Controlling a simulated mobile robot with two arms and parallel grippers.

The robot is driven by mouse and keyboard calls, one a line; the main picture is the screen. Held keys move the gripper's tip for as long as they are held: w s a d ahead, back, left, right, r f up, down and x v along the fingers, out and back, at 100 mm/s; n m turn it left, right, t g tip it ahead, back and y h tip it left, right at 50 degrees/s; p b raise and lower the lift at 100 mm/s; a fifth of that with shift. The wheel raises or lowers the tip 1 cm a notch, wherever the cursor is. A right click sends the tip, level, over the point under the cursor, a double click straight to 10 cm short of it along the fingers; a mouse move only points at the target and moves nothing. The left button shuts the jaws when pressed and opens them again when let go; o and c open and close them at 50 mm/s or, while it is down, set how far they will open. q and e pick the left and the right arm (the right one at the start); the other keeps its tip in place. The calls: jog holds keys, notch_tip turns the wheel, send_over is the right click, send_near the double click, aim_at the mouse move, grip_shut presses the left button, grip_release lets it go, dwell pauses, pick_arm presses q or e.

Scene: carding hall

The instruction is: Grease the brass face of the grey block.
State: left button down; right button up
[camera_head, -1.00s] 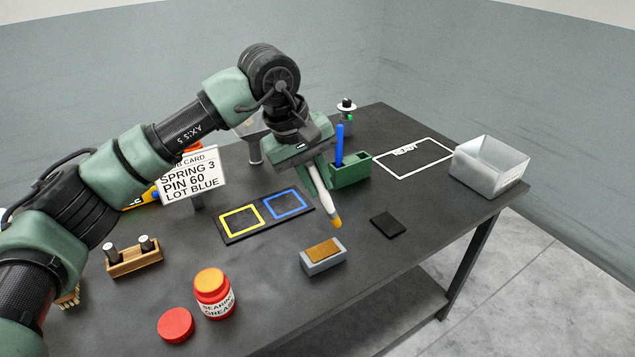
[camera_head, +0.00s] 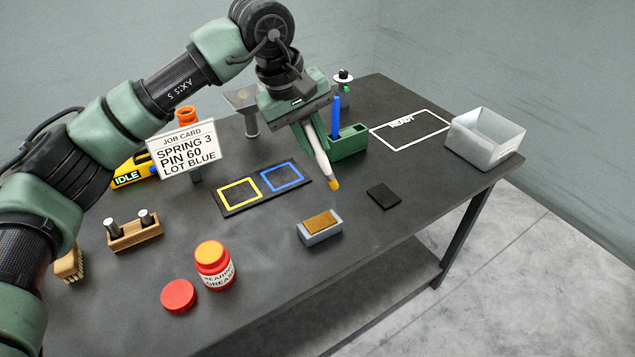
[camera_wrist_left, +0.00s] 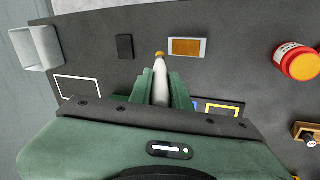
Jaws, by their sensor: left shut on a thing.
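The grey block (camera_head: 320,236) lies on the dark table with its brass face (camera_head: 321,222) up; both also show in the wrist view (camera_wrist_left: 187,48). The face looks orange-brown and mottled; I cannot tell whether grease is on it. My left gripper (camera_head: 311,140) is shut on a white stick-like brush (camera_head: 321,163) with an orange-yellow tip (camera_head: 333,184). The brush tilts downward, its tip above the table behind the block, apart from it. The open red grease jar (camera_head: 214,266), orange grease at its mouth, stands front left, its red lid (camera_head: 179,295) beside it. My right gripper is not in view.
A black pad (camera_head: 383,196) lies right of the block. Behind are a yellow-and-blue framed mat (camera_head: 246,207), a green holder (camera_head: 349,143) with a blue pen, and the job card (camera_head: 184,149). A grey bin (camera_head: 486,138) stands at right, a wooden pin rack (camera_head: 135,232) at left.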

pick_arm(q)
jog(key=shift+f, duration=0.1)
notch_tip(320, 180, down, 7)
jog(key=b, duration=0.6)
jog(key=shift+f, duration=0.15)
jog(key=shift+f+b, duration=0.65)
jog(key=shift+f, duration=0.15)
dwell(0.7)
jog(key=shift+a, duration=0.1)
